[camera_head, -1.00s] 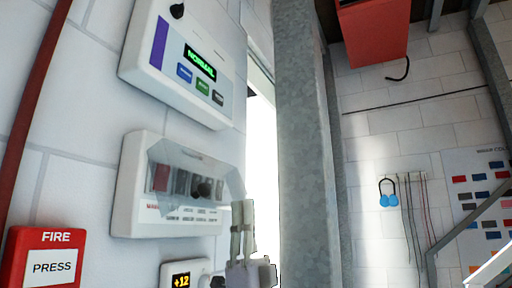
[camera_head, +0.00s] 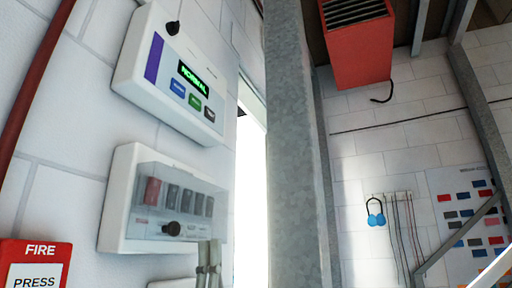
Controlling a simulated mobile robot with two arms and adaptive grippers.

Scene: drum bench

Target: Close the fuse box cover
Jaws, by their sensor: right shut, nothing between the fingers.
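The white fuse box (camera_head: 117,205) is on the wall at left centre. Its clear cover (camera_head: 185,231) lies over the row of fuses, which show through it, one red and several grey. A dark round knob (camera_head: 172,229) shows at the cover's lower part. I cannot tell whether the cover is fully seated. My right gripper (camera_head: 209,246) is shut and empty, fingers pointing up, at the box's lower right corner. Its fingertips overlap the cover's lower edge in the picture; contact is unclear. My left gripper is not in view.
A white panel (camera_head: 138,78) with a green display is above the fuse box. A red fire call box (camera_head: 38,250) is at lower left. A grey steel column (camera_head: 292,150) stands right of the box. A red unit (camera_head: 358,55) hangs at upper right.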

